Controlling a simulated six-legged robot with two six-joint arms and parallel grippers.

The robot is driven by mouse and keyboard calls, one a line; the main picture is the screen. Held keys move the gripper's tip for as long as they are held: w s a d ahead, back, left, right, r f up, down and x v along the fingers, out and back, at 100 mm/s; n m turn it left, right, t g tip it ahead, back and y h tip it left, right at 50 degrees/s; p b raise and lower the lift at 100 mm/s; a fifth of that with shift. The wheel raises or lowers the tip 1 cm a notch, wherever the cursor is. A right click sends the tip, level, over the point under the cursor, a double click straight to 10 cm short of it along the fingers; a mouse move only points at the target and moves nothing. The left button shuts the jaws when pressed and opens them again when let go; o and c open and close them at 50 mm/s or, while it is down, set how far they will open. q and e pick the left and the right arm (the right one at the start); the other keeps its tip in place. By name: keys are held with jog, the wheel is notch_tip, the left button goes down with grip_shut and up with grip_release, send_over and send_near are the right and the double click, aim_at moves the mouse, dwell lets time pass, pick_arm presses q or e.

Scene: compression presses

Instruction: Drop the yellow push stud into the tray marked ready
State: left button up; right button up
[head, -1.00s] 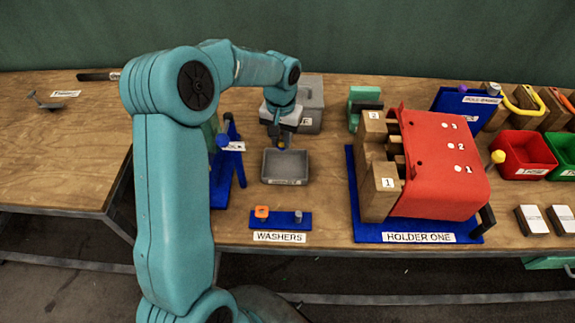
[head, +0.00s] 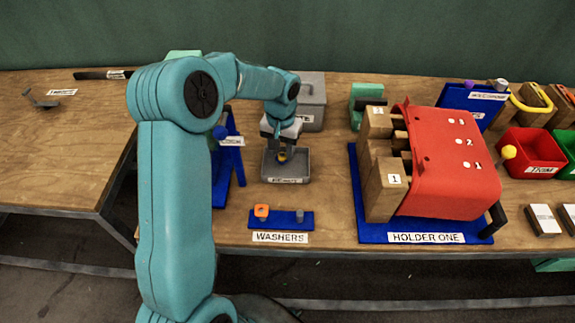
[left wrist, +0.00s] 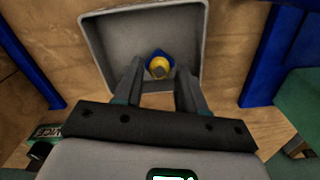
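The yellow push stud (head: 282,157), with a blue part around it, is between the fingertips of my left gripper (head: 281,152). In the left wrist view the stud (left wrist: 159,66) fills most of the gap between the two fingers (left wrist: 159,72), which seem closed on its sides. The small grey tray (head: 303,171) lies directly beneath, and its front label is too small to read surely. In the left wrist view the tray (left wrist: 98,45) is open and its visible floor is bare around the stud. My right gripper is in neither view.
A lidded grey box (head: 313,92) stands behind the tray. A blue stand (head: 237,160) is close on its left. The blue washers strip (head: 288,218) lies in front. The red press (head: 450,165) on its blue base is to the right.

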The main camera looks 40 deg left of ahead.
pick_arm(q)
jog(key=shift+o, duration=0.7)
jog(key=shift+r, duration=0.1)
notch_tip(320, 180, up, 16)
jog(key=shift+r, duration=0.2)
